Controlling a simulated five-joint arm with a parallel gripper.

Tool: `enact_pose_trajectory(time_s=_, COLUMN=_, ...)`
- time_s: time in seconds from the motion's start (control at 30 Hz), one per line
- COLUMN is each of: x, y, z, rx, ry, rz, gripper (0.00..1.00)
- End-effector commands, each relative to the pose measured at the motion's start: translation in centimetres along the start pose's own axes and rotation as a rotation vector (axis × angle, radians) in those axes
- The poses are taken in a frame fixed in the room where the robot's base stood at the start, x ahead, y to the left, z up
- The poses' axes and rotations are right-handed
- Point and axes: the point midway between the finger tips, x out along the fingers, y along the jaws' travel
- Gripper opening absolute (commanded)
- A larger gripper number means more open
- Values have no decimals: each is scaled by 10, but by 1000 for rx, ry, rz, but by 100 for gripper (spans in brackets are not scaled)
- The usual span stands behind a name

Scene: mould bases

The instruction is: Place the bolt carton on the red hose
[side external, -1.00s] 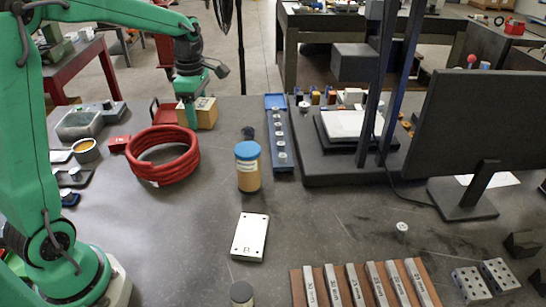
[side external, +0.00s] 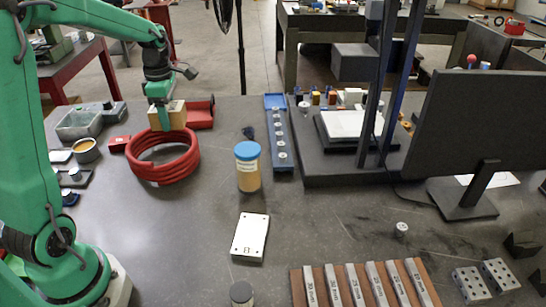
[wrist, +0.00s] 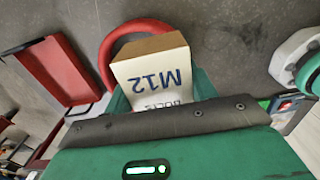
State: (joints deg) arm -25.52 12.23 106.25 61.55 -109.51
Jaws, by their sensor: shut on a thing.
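The bolt carton (side external: 175,116) is a small tan box. In the wrist view its white label face (wrist: 155,78) reads M12 and BOLTS, upside down. My gripper (side external: 160,118) is shut on it. The red hose (side external: 163,172) is a coil lying on the dark bench. In the side view the carton is at the far rim of the coil, and I cannot tell whether they touch. In the wrist view the hose (wrist: 107,52) shows behind the carton, which hides much of it.
A red tray (side external: 202,113) stands right behind the carton. A blue-lidded jar (side external: 248,168) is right of the hose. A small red box (side external: 119,143) and a round tin (side external: 86,151) are to its left. The bench in front of the hose is clear.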

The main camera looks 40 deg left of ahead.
Motion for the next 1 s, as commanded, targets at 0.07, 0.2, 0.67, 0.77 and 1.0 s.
enact_pose_trajectory(time_s=0.07, x=8, y=9, z=-10, rx=-5, ry=0, rz=0, gripper=19)
enact_pose_trajectory(time_s=0.2, x=21, y=24, z=-27, rx=-4, ry=0, rz=1, gripper=19)
enact_pose_trajectory(time_s=0.67, x=45, y=52, z=-58, rx=1, ry=-1, rz=3, gripper=19)
enact_pose_trajectory(time_s=0.77, x=46, y=52, z=-58, rx=1, ry=-1, rz=3, gripper=19)
enact_pose_trajectory(time_s=1.0, x=61, y=51, z=-58, rx=1, ry=0, rz=-1, gripper=19)
